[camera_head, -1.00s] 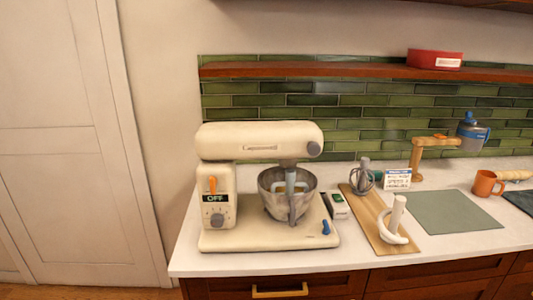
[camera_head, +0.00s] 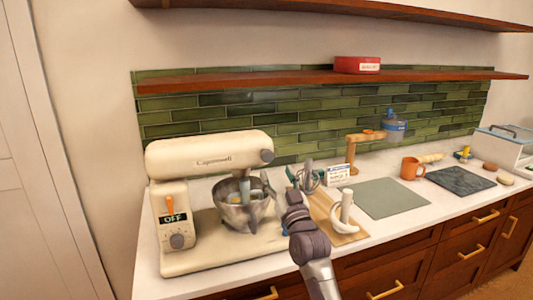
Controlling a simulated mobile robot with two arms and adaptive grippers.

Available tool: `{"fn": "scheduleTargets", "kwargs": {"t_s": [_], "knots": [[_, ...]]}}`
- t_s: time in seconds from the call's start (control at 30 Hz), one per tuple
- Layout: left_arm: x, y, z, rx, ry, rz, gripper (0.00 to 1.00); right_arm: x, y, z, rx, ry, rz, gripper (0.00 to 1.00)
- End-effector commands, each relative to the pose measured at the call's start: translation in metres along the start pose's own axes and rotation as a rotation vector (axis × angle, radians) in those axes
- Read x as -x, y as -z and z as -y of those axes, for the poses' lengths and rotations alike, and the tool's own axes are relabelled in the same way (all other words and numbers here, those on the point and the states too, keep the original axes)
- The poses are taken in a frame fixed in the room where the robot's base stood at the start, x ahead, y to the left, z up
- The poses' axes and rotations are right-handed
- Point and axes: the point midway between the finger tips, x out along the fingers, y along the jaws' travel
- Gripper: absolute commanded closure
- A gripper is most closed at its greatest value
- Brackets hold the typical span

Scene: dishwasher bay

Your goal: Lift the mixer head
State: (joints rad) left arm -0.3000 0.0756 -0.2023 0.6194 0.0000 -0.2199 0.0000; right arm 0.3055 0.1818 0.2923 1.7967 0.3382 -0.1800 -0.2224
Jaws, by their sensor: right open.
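The cream stand mixer stands at the left end of the counter. Its mixer head (camera_head: 205,153) is down, level above the metal bowl (camera_head: 232,216), with the beater reaching into the bowl. The mixer body (camera_head: 168,196) carries an orange lever, an OFF label and a grey knob; the base lies flat on the counter. My right gripper (camera_head: 279,179) is open and empty, just right of the bowl and below the front end of the head. It hides part of the base's right end. My left gripper is not in view.
A small sign (camera_head: 338,174), a grey-green mat (camera_head: 389,198) and an orange mug (camera_head: 411,168) are farther right. A wooden shelf (camera_head: 250,81) runs above.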

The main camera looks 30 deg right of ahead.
Motion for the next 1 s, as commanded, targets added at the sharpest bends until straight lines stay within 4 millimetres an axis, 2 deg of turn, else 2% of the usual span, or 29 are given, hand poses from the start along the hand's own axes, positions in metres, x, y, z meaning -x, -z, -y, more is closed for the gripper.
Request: {"fn": "scheduleTargets", "kwargs": {"t_s": [0.03,0.1,0.33,0.5,0.8,0.87,1.0], "knots": [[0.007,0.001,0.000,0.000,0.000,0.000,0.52,-0.014,0.004,0.000,0.001,0.000,-0.001,0.37],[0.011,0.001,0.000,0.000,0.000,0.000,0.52,-0.029,0.004,0.000,0.001,0.000,0.000,0.37],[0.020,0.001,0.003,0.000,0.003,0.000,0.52,-0.065,0.001,0.000,0.001,0.000,0.001,0.37],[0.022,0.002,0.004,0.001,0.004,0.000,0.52,-0.077,0.000,0.000,0.001,0.001,0.002,0.37],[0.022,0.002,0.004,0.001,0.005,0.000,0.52,-0.078,-0.001,0.000,0.001,0.000,0.001,0.37],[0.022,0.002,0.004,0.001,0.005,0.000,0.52,-0.078,-0.001,0.000,0.000,0.000,0.001,0.45],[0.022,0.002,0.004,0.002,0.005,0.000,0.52,-0.078,-0.001,0.000,0.000,0.001,0.001,0.68]]}}
